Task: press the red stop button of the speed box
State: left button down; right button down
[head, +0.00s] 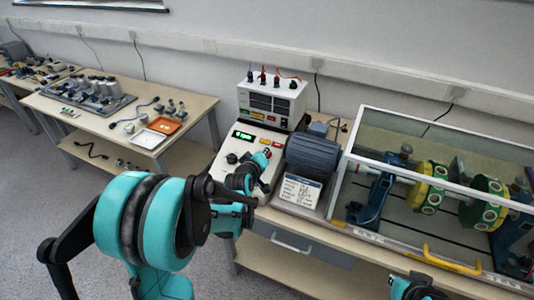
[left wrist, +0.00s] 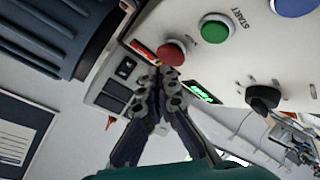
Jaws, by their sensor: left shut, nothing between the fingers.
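The speed box (head: 231,146) is a light panel with a lit green display (head: 243,135), on the bench left of the motor. In the left wrist view its red stop button (left wrist: 172,52) is a round dome, beside the green START button (left wrist: 216,28). My left gripper (head: 264,157) is over the box panel, shut and empty. In the left wrist view its fingertips (left wrist: 164,74) are right at the red button's edge; I cannot tell whether they touch it. In the head view the gripper hides the red button. Part of my right arm shows at the bottom right, too cropped to judge its gripper.
A black knob (left wrist: 263,97) and blue button (left wrist: 295,6) are on the same panel. A white power supply (head: 272,103) stands behind the box. The grey motor (head: 313,158) is close on the right, then a clear-walled rotor enclosure (head: 440,140). A side table (head: 90,125) stands at left.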

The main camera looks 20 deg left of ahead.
pick_arm(q)
jog(key=shift+s+r, duration=0.1)
jog(key=shift+r, duration=0.15)
jog(key=r+p, duration=0.1)
jog(key=s+r+p, duration=0.1)
jog(key=r, duration=0.1)
jog(key=s+r+p, duration=0.1)
jog(key=shift+s+a+r+p, duration=0.1)
jog(key=shift+r+p, duration=0.15)
jog(key=shift+p, duration=0.1)
dwell(0.3)
dwell(0.5)
jog(key=s+d+m+g, duration=0.3)
jog(key=s+d+m, duration=0.1)
jog(key=s, duration=1)
jog(key=s+d+f+m+g+h, duration=0.1)
jog(key=s+d+m+g, duration=0.3)
jog(key=s, duration=1)
jog(key=d+m, duration=0.1)
jog(key=m, duration=0.2)
jog(key=shift+s+f, duration=0.3)
jog(key=shift+s, duration=0.1)
